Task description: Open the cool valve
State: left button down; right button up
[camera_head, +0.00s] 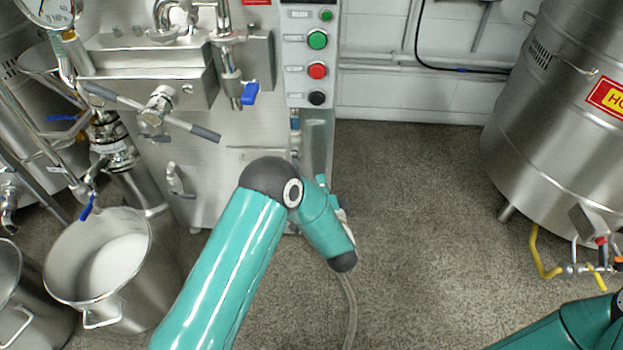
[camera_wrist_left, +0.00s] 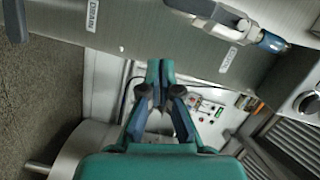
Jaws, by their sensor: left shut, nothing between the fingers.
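My left gripper (camera_wrist_left: 160,75) is shut and empty in the left wrist view, its fingertips together in front of a steel panel. In the head view it is mostly hidden behind my teal left wrist. A metal valve or fitting with a blue collar (camera_wrist_left: 272,42) sits on the panel to the upper right of the fingertips, apart from them. A small label (camera_wrist_left: 228,58) beside it is too small to read, so I cannot confirm it is the cool valve. A blue fitting (camera_head: 295,120) shows below the button box in the head view. My right gripper is out of view.
A "DRAIN" label (camera_wrist_left: 93,15) is on the panel. The button box (camera_head: 311,55) is above my left wrist. Another blue-handled valve (camera_head: 249,93) hangs left of it. A bucket (camera_head: 107,265) stands at left, a steel tank (camera_head: 540,130) at right.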

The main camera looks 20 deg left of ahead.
pick_arm(q)
jog(key=p+v, duration=0.1)
jog(key=v, duration=0.8)
jog(key=shift+a+f, duration=0.1)
jog(key=shift+a, duration=0.05)
jog(key=a+n+g+y, duration=0.1)
jog(key=a+g, duration=0.1)
jog(key=a, duration=0.7)
jog(key=s+f+n+g+h, duration=0.3)
jog(key=s+f+h, duration=0.3)
jog(key=f, duration=0.4)
jog(key=s+d+f+n+g+h, duration=0.35)
jog(key=s+d, duration=0.25)
jog(key=s, duration=0.3)
jog(key=s+d+f+n+g+h, duration=0.2)
jog(key=s+d+g+h, duration=0.4)
jog(key=s, duration=0.4)
notch_tip(320, 180, up, 29)
jog(key=n+y+p, duration=0.1)
jog(key=p, duration=2.8)
jog(key=shift+d+f, duration=0.25)
jog(key=shift+d, duration=0.05)
